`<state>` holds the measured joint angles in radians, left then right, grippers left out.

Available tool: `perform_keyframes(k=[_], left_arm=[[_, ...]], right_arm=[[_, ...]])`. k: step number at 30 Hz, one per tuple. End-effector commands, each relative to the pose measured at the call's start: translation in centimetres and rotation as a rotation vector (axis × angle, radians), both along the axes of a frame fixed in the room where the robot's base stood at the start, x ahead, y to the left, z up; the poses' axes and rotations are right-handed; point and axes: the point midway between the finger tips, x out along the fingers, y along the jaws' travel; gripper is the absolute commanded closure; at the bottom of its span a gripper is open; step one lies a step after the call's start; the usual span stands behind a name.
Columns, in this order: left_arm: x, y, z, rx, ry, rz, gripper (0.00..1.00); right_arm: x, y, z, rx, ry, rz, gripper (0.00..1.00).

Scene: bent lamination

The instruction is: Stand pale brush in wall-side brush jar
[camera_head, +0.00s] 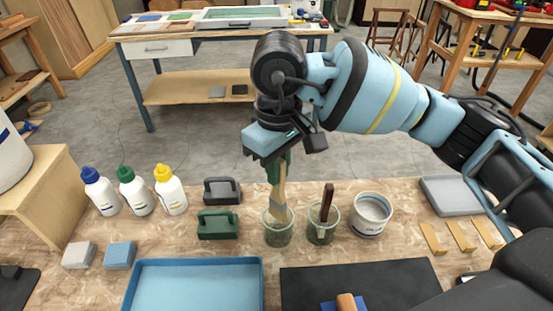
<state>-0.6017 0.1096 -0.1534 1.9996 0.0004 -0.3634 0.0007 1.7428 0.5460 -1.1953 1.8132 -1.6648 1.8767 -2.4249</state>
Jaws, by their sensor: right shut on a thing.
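My right gripper (283,158) points down over the table and is shut on the pale brush (279,190), near its green upper part. The pale brush is close to upright, slightly tilted. Its lower end overlaps the mouth of the left clear glass jar (278,238) and seems to be just inside the rim; I cannot tell whether it touches the glass. To its right, a second clear glass jar (322,236) has a dark brown brush (327,202) standing in it. My left gripper is not in view.
A white tub (371,214) stands right of the jars. Green (218,225) and dark grey (221,191) handled blocks stand left. A blue tray (190,284) and black mat (360,280) lie in front. Three capped bottles (132,192) stand farther left.

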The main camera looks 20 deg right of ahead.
Motion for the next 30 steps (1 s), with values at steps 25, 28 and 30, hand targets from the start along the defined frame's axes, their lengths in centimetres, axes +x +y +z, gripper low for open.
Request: perform_keyframes(k=[25, 28, 30], left_arm=[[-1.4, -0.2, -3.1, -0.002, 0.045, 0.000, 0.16], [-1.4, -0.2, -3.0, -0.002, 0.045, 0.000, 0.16], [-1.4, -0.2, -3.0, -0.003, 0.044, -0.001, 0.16]], right_arm=[[0.0, 0.0, -4.4, 0.000, -0.001, -0.001, 1.00], [0.0, 0.0, -4.4, 0.000, -0.001, -0.001, 1.00], [0.0, 0.0, -4.3, 0.000, -0.001, -0.001, 1.00]])
